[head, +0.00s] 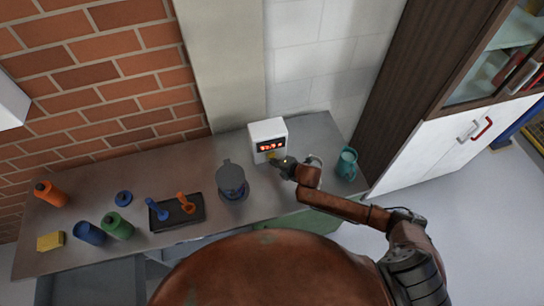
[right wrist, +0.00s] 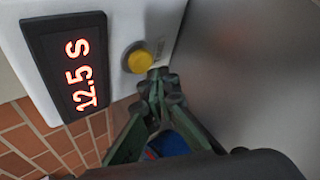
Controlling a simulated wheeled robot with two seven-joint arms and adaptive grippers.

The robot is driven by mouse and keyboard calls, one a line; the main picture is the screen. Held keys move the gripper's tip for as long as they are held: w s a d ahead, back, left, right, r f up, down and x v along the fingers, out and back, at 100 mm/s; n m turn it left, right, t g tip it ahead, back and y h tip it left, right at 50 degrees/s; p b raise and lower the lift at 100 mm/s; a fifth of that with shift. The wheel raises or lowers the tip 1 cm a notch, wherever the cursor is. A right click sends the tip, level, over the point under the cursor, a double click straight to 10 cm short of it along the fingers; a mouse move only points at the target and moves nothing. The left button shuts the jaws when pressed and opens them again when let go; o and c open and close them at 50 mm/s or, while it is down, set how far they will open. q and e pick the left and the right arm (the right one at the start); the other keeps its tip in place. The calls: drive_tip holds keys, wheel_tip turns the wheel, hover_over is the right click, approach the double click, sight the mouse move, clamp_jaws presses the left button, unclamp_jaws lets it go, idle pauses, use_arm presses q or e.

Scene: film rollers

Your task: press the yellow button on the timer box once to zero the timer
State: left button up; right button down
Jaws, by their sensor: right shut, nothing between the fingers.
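The white timer box (head: 267,133) stands at the back of the counter, right of the middle. Its lit red display reads "12.5 S" in the right wrist view (right wrist: 75,68). The round yellow button (right wrist: 138,59) sits beside the display on the front face. My right gripper (head: 280,163) is shut and empty in front of the box. In the right wrist view its fingertips (right wrist: 160,76) are close to the lower edge of the button. I cannot tell whether they touch it. My left gripper is not in view.
A dark grey lidded pot (head: 231,180) stands left of my right gripper. A teal mug (head: 346,163) stands right of it. A black tray (head: 189,218) holds a blue and an orange item. Bottles and a yellow sponge (head: 50,241) are farther left.

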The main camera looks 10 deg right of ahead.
idle(0.8)
drive_tip(key=shift+w, duration=0.4)
drive_tip(key=shift+w, duration=0.5)
idle(0.5)
drive_tip(key=shift+s, duration=0.2)
drive_tip(key=shift+s+p, duration=0.65)
drive_tip(key=shift+s, duration=0.1)
drive_tip(key=shift+s+r+p, duration=0.1)
drive_tip(key=shift+s+p, duration=0.7)
drive_tip(key=shift+s, duration=0.5)
drive_tip(key=shift+s+p, duration=0.5)
drive_tip(key=shift+s, duration=0.65)
